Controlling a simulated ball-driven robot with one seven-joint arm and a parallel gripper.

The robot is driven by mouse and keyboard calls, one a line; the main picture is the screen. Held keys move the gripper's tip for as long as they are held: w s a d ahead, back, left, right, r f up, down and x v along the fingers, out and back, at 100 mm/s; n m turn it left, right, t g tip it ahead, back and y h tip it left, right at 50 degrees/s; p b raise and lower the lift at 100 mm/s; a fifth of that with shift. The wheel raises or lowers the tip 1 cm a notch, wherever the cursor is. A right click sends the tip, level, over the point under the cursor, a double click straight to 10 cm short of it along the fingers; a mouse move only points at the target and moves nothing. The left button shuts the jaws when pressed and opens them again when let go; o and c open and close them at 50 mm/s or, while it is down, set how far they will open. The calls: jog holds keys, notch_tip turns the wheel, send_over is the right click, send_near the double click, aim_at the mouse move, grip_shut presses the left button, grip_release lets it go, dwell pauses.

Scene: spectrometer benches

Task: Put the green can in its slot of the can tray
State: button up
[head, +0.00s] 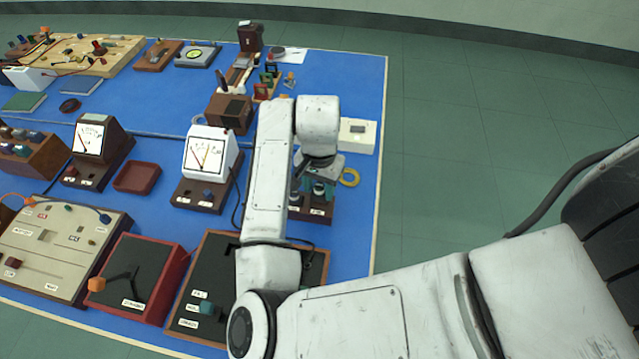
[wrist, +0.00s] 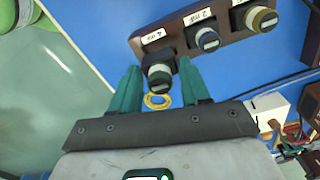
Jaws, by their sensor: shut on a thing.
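My gripper (wrist: 159,68) is shut on a dark can (wrist: 158,76) with a pale grey end. I take it for the green can, but its colour is hard to tell in the shade. The brown can tray (wrist: 178,40) lies just past the fingertips, and the held can overlaps its near-left end by the "4 mm" label. I cannot tell whether the can sits in a slot or just above it. A bluish can (wrist: 205,38) and an olive can (wrist: 262,18) stand in the tray. In the head view my gripper (head: 318,188) is over the tray (head: 316,216), partly hidden by my arm.
A yellow ring (head: 349,178) lies on the blue bench right of the tray, near a white box (head: 357,134). A white-faced meter (head: 208,158) stands to the left. The bench's right edge is close by, with open floor beyond.

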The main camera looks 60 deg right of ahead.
aim_at(319, 196)
jog(key=shift+f+b, duration=1.35)
jog(key=shift+f, duration=0.65)
jog(key=o, duration=1.1)
jog(key=shift+r, duration=0.1)
notch_tip(319, 196, up, 11)
jog(key=shift+f, duration=0.15)
